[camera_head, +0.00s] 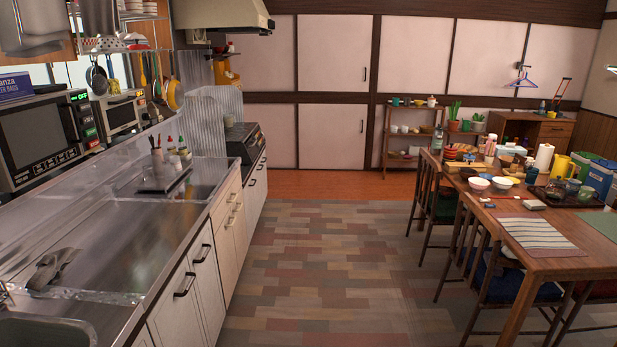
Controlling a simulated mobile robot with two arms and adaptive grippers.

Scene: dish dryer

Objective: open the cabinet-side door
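Two white cabinet doors on the left counter's front are nearest to me. The nearer door (174,318) and the door beyond it (208,288) each have a black bar handle, and both look closed. On the back wall, a lower pale panel door (332,136) and an upper one (331,52) have small dark handles at their right edges and also look closed. I cannot tell which of these is the cabinet-side door. Neither of my grippers is in view.
The steel counter (120,228) with a sink runs along the left. The tiled floor (310,260) is clear down the middle. A wooden dining table (540,268) with chairs and dishes stands at the right. A low shelf (404,135) stands by the back wall.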

